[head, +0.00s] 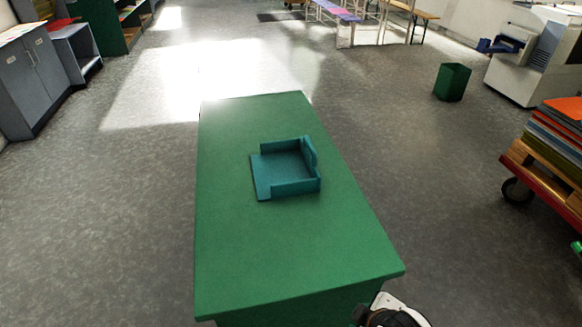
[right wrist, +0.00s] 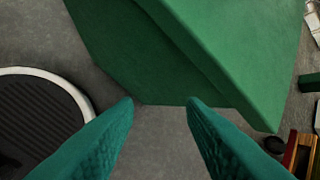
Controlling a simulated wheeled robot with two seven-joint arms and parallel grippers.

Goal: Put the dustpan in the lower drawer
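The teal dustpan (head: 288,168) lies on the top of a long green cabinet or table (head: 260,250), near its middle. It has a flat lip on its left and raised walls on the other sides. No drawer front can be made out in either view. My right gripper (right wrist: 160,103) is open and empty, its two teal fingers spread apart. The green furniture (right wrist: 165,60) is beyond its fingertips, with floor showing between them. Part of my right arm shows at the bottom of the head view, beside the furniture's near right corner. My left gripper is not in view.
A trolley with stacked coloured boards (head: 560,135) stands at the right. A green bin (head: 452,82) and a large grey-white machine (head: 535,60) are further back. Grey cabinets (head: 35,75) line the left. Open floor surrounds the green furniture.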

